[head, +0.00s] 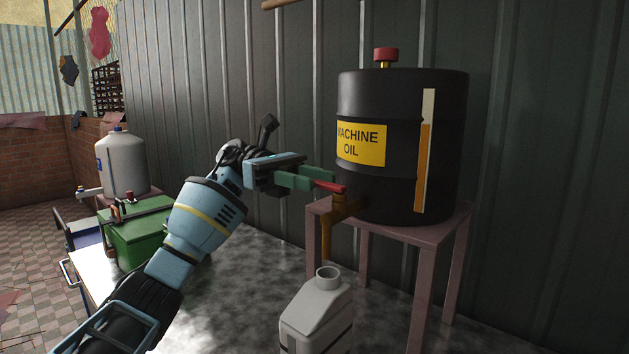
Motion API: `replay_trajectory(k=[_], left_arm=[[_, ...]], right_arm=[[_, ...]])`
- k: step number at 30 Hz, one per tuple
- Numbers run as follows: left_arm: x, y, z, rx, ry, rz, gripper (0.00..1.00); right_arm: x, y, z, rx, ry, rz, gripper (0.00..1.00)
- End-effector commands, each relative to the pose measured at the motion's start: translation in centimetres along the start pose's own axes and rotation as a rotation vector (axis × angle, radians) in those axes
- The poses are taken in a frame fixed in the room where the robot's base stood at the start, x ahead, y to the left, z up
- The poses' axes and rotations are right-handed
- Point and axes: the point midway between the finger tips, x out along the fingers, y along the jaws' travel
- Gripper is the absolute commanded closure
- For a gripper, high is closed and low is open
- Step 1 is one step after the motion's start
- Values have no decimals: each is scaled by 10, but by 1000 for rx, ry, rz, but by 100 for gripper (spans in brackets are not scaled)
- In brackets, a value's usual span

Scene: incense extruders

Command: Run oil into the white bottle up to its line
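The white bottle (318,312) stands upright on the grey tabletop, its open neck just below the brass tap (345,208). A dark line shows low on its side, and its oil level cannot be seen. A narrow brown vertical piece hangs from the tap toward the neck; I cannot tell whether it is spout or oil. The black oil drum (400,100) has a yellow "MACHINE OIL" label and an amber sight strip (426,160). My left gripper (318,181) has its green fingers at the red tap lever (331,187); whether they are closed on it is unclear. My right gripper is out of view.
The drum rests on a pinkish stand (425,239) at the table's back. A green box (137,240) and a grey-white jug (122,164) stand to the left. A corrugated wall (210,80) runs close behind. The tabletop left of the bottle is clear.

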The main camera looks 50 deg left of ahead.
Motion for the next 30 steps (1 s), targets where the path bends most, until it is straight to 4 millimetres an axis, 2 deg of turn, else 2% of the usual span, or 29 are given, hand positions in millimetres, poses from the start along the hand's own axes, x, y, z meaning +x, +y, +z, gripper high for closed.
replay_trajectory(k=[6,12,18,30], left_arm=[[-35,0,0,0,-2,3,64],[-57,0,0,0,-1,1,64],[-66,0,0,1,1,0,64],[-67,0,0,1,0,0,64]], right_arm=[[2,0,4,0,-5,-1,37],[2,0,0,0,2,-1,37],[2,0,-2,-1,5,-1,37],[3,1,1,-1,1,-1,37]])
